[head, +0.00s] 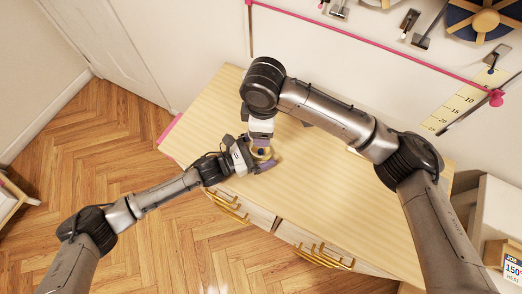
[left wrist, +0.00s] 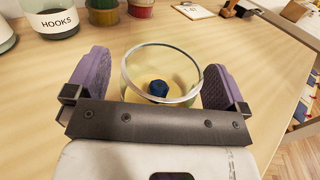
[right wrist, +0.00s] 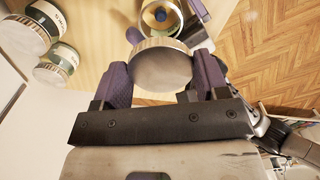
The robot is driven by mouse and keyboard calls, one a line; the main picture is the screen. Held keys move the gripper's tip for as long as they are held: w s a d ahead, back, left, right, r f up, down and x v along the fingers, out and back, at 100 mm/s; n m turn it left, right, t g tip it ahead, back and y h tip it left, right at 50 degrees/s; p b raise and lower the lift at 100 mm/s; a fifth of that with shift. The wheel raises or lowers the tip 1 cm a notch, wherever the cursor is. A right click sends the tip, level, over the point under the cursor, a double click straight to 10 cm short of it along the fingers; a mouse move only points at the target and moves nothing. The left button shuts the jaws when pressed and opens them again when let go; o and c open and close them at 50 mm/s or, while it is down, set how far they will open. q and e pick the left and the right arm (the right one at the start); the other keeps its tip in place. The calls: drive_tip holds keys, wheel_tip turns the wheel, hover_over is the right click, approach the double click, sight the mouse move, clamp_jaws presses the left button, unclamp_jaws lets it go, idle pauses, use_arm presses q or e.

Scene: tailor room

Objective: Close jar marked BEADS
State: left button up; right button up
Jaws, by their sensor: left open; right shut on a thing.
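An open glass jar (left wrist: 162,88) with a small blue thing inside stands on the table between the purple fingers of my left gripper (left wrist: 158,85). The fingers are open, with a gap on the left and little or none on the right. In the right wrist view the jar (right wrist: 161,17) shows beyond the lid. In the head view both grippers meet over the jar, which is mostly hidden.
The wooden table (head: 350,205) is largely clear at the right. A jar labelled HOOKS (left wrist: 52,20) and containers with green (left wrist: 102,12) and red (left wrist: 141,8) contents stand beyond the open jar. Drawer handles (head: 226,205) stick out at the table's front.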

use_arm(q)
drive_tip(key=shift+c, duration=0.3)
drive_tip(key=c, duration=1.3)
use_arm(e)
drive_tip(key=shift+f, duration=2.5)
drive_tip(key=shift+f, duration=0.1)
drive_tip(key=shift+f, duration=0.8)
drive_tip(key=shift+f, duration=0.5)
use_arm(q)
drive_tip(key=c, duration=0.4)
use_arm(e)
drive_tip(key=m, duration=0.5)
drive_tip(key=shift+s+a+f, duration=0.1)
drive_tip(key=shift+s, duration=0.05)
drive_tip(key=m, duration=0.4)
drive_tip(key=shift+m, duration=0.4)
